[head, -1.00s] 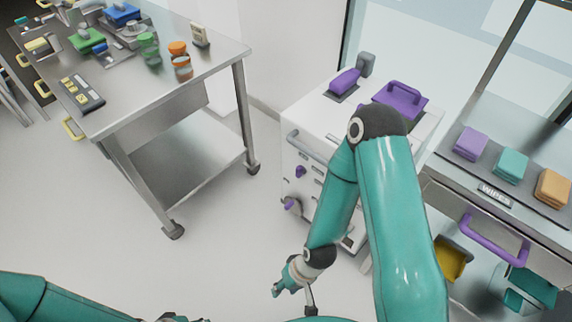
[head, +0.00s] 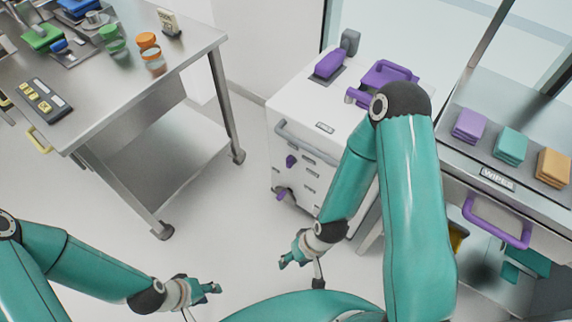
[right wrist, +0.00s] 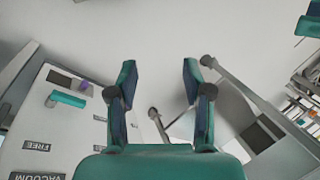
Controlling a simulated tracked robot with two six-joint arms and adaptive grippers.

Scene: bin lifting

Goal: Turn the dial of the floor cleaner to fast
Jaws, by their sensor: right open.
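The white machine (head: 310,110) with purple parts stands right of centre in the head view; I take it to be the floor cleaner. Two purple knobs, an upper one (head: 291,161) and a lower one (head: 283,196), are on its front; which is the dial and its setting I cannot tell. My right gripper (head: 291,258) is below and in front of that face, apart from the knobs. In the right wrist view it (right wrist: 158,85) is open and empty. My left gripper (head: 212,288) is low, left of the right one; its opening is unclear.
A steel table (head: 190,60) with several small items stands at the left. A steel counter (head: 480,165) with folded cloths and a purple handle is at the right. A white panel (right wrist: 60,125) labelled FREE and VACUUM shows in the right wrist view. Floor between is clear.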

